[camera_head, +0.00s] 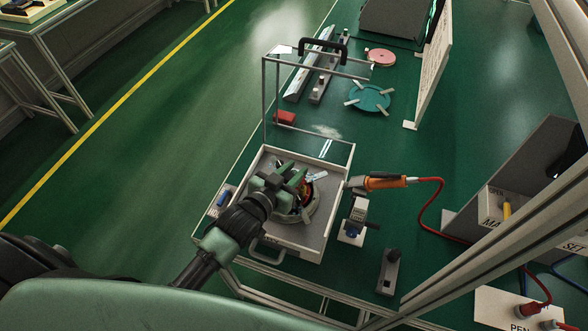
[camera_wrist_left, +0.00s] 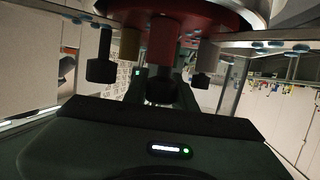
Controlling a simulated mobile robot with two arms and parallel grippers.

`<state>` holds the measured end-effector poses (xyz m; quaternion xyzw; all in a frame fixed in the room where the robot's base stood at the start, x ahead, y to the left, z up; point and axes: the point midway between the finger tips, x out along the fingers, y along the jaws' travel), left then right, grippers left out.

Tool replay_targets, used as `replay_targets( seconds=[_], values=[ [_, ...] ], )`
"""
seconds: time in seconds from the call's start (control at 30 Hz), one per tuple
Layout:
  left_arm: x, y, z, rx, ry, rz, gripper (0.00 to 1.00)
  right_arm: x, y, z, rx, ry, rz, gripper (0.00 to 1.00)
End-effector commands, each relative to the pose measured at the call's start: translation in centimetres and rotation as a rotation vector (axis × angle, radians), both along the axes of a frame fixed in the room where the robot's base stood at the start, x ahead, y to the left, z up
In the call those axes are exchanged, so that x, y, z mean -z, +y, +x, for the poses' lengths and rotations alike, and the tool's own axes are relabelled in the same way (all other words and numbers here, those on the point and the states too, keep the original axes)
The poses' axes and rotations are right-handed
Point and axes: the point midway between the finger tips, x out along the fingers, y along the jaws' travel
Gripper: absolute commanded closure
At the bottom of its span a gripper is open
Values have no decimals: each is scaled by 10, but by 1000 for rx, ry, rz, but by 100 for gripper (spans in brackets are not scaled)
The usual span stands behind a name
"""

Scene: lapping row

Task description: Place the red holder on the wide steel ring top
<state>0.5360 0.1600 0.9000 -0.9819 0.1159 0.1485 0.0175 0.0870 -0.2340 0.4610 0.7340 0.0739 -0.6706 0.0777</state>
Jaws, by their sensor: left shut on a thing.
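My left gripper (camera_head: 293,180) is shut on the red holder (camera_head: 306,190) and reaches down into the shallow pale tray from the left. Most of the holder is hidden by the gripper in the head view. In the left wrist view the red holder (camera_wrist_left: 195,18) is a red disc with dark and brownish pegs beneath it. A round steel ring (camera_head: 309,213) shows around and under the gripper inside the tray. A shiny curved rim also shows at the top of the wrist view. I cannot tell whether holder and ring touch. My right gripper is not in view.
The tray (camera_head: 332,190) has a frame (camera_head: 265,105) standing at its back. An orange-handled tool (camera_head: 385,182) with a red cable lies right of it. A teal disc (camera_head: 370,97), a pink disc (camera_head: 381,57) and a red block (camera_head: 285,117) lie farther back on the green table.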

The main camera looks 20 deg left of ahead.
Motion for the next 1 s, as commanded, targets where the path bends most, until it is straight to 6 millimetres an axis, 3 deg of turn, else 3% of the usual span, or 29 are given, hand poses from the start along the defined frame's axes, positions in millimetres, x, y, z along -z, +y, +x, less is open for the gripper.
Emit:
replay_targets(
  seconds=[0.03, 0.1, 0.4, 0.57, 0.63, 1.0],
  values=[
    [-1, 0, 0, 0, -1, 0, 68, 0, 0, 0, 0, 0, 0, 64],
    [-1, 0, 0, 0, -1, 0, 52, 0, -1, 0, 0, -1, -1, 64],
    [-2, 0, 0, 0, -1, 0, 52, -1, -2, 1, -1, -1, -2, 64],
    [-17, 0, 0, 0, -1, 0, 52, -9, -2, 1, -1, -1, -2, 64],
    [-14, 3, -14, 0, 2, 0, 52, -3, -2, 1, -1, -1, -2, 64],
    [-38, 21, -88, 0, 3, 0, 52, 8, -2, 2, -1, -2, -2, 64]
  ],
)
